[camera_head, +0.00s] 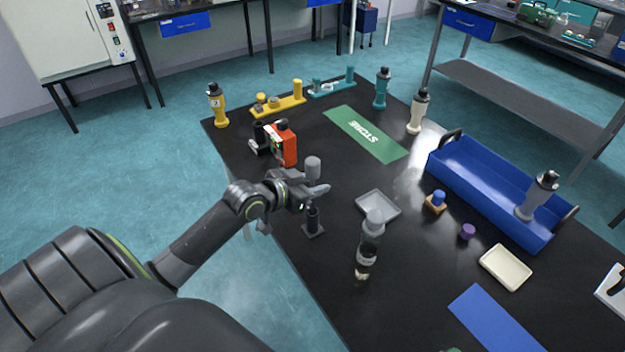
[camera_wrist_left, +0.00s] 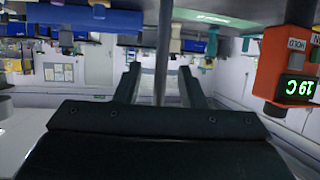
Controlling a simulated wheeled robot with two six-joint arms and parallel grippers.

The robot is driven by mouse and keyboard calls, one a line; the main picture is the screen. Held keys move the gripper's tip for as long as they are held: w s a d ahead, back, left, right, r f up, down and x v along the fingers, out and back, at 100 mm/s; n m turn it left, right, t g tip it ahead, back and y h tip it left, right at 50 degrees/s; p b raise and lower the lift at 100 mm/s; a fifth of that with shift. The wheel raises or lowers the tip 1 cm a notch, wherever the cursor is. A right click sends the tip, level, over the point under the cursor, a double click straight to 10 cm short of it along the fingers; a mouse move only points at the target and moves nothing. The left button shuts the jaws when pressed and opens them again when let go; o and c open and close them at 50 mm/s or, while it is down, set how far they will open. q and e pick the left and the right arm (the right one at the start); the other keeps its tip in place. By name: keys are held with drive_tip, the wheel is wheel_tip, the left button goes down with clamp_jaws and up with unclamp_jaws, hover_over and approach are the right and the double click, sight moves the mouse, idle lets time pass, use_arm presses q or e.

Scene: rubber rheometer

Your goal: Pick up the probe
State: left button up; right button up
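The probe (camera_head: 313,165) has a grey, rounded, cylindrical top and stands upright over a small black stand (camera_head: 313,222) near the table's left edge. In the left wrist view its thin metal rod (camera_wrist_left: 163,50) passes between the two fingers. My left gripper (camera_head: 316,192) reaches in from the left just below the grey top. In the left wrist view my left gripper (camera_wrist_left: 161,80) is open, with a gap visible on both sides of the rod. The rod's lower part is hidden behind the gripper body. My right gripper is not in view.
An orange meter (camera_head: 284,145) stands behind the gripper; its "19 C" display (camera_wrist_left: 300,88) shows upside down. A bottle (camera_head: 368,250), a grey tray (camera_head: 378,204), a blue bin (camera_head: 470,170) and a green mat (camera_head: 365,132) are to the right.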

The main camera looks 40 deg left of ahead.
use_arm(q)
drive_tip(key=shift+x, duration=0.9)
drive_tip(key=shift+s, duration=0.1)
clamp_jaws()
drive_tip(key=shift+r, duration=0.1)
